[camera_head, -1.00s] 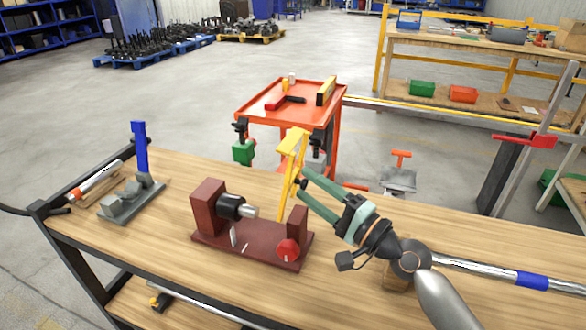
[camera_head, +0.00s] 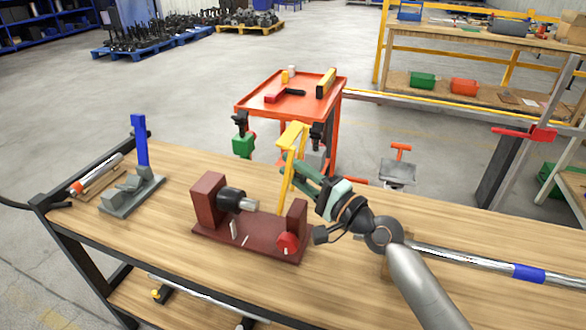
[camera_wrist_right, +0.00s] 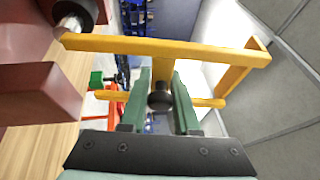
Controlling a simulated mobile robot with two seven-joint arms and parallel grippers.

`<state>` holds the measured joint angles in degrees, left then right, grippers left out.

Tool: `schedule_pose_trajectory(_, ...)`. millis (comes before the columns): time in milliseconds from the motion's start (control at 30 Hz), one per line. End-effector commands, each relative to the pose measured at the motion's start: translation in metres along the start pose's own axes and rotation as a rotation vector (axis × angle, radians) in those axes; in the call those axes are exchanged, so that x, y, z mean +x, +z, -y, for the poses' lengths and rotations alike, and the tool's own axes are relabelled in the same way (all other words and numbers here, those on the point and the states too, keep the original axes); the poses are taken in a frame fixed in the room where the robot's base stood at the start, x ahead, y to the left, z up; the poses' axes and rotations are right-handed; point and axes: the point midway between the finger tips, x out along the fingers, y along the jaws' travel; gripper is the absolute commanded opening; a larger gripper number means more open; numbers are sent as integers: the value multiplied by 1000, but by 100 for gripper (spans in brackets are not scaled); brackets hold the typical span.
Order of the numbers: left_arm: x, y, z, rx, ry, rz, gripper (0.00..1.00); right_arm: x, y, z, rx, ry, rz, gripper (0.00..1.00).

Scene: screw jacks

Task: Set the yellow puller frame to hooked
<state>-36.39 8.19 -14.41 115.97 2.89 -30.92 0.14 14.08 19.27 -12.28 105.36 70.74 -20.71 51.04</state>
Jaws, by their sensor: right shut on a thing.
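The yellow puller frame (camera_head: 287,178) stands upright, leaning slightly, at the far edge of a dark red fixture (camera_head: 250,236). The fixture carries a black cylinder with a silver shaft (camera_head: 246,204) and a red knob (camera_head: 287,243). In the right wrist view the frame's long yellow bar (camera_wrist_right: 150,47) crosses above my fingers, and its end is near the black cylinder (camera_wrist_right: 72,14). My right gripper (camera_wrist_right: 160,88) has its green fingers on either side of a black knob (camera_wrist_right: 160,101) on the frame; it also shows in the head view (camera_head: 290,172). My left gripper is out of view.
A grey fixture with a blue post (camera_head: 139,143) stands at the table's left. A silver bar with a blue band (camera_head: 528,272) lies at the right. An orange cart (camera_head: 300,108) stands behind the wooden table (camera_head: 170,240). The table's front middle is clear.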

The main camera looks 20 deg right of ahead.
Motion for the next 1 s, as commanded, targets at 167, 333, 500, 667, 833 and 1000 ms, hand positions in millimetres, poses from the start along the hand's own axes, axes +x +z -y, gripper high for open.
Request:
schedule_pose_trajectory(167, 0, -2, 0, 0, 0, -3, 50, 0, 0, 0, 0, 0, 0, 3)
schedule_pose_trajectory(333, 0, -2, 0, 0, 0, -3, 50, 0, 0, 0, 0, 1, 0, 0)
schedule_pose_trajectory(500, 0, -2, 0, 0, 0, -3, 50, 0, 0, 0, 0, 1, 0, 0)
schedule_pose_trajectory(667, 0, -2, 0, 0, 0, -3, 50, 0, 0, 0, 0, 1, 0, 0)
schedule_pose_trajectory(833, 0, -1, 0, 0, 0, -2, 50, 0, 0, 0, 0, 1, 0, 0)
schedule_pose_trajectory(1000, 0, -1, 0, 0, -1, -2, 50, 0, 0, 0, 0, 1, 0, 0)
